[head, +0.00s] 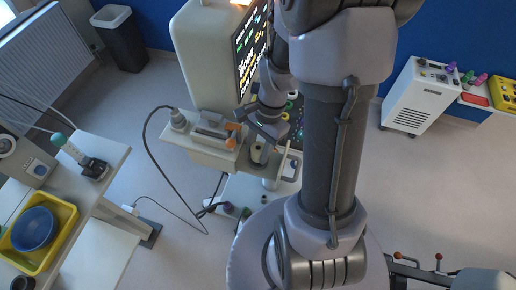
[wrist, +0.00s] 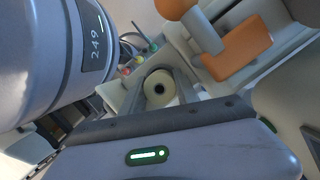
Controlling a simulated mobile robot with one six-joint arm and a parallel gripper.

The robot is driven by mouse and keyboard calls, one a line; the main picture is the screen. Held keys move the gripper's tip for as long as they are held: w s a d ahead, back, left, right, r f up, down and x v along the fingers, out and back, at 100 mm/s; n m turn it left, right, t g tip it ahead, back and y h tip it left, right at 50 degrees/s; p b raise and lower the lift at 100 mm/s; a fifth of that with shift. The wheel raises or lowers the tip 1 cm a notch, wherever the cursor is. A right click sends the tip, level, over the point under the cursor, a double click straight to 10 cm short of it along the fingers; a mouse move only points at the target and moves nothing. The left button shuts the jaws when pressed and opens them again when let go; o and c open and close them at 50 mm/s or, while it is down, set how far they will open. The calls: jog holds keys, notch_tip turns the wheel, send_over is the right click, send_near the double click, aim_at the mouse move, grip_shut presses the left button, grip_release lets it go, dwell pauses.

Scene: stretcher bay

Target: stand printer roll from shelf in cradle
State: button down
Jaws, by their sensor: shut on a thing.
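The printer roll (wrist: 159,88), cream with a dark core hole, shows end-on in the wrist view. It sits between the grey fingers of my gripper (wrist: 158,84), which is shut on it. In the head view my gripper (head: 266,134) hangs over the front ledge (head: 205,154) of the tall cream machine. A pale round end (head: 258,154), probably the roll, shows just below the fingers there. I cannot tell whether the roll touches the ledge. I cannot make out the cradle clearly; my arm covers part of this area.
A grey device with an orange part (head: 232,130) stands on the ledge close left of my gripper; its orange block shows in the wrist view (wrist: 238,52). Cables hang beside the machine (head: 205,60). A side table holds a yellow tray (head: 65,240).

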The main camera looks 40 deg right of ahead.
jog(key=c, duration=0.8)
grip_release()
jog(key=shift+c, duration=0.2)
jog(key=shift+r, duration=0.1)
